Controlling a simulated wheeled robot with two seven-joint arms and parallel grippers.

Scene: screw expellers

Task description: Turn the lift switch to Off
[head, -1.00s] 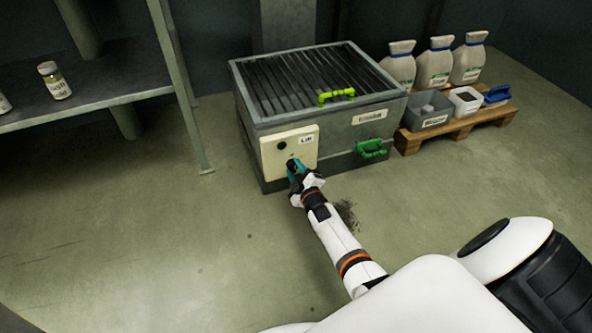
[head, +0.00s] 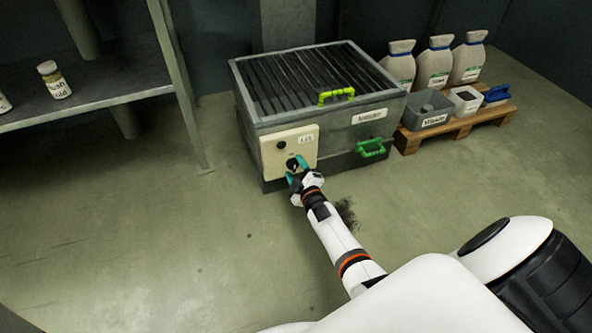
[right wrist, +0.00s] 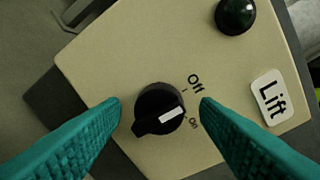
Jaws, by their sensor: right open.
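The lift switch is a black rotary knob (right wrist: 158,108) with a white pointer mark on a cream panel (right wrist: 100,60). Its white mark points between the printed "Off" and "On", nearer to the "On" side. In the head view the knob (head: 293,163) shows low on the cream panel (head: 303,139) at the front of the grey box. My right gripper (right wrist: 160,106) is open, its teal fingers on either side of the knob with gaps to it. The right gripper (head: 298,179) also shows in the head view. My left gripper is in neither view.
A dark green round lamp or button (right wrist: 235,15) and a "Lift" label (right wrist: 270,97) are on the panel. The grey box (head: 365,133) has a slatted top and green handles. A pallet (head: 458,130) with bins stands right; a shelf (head: 100,108) stands left. The floor left is clear.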

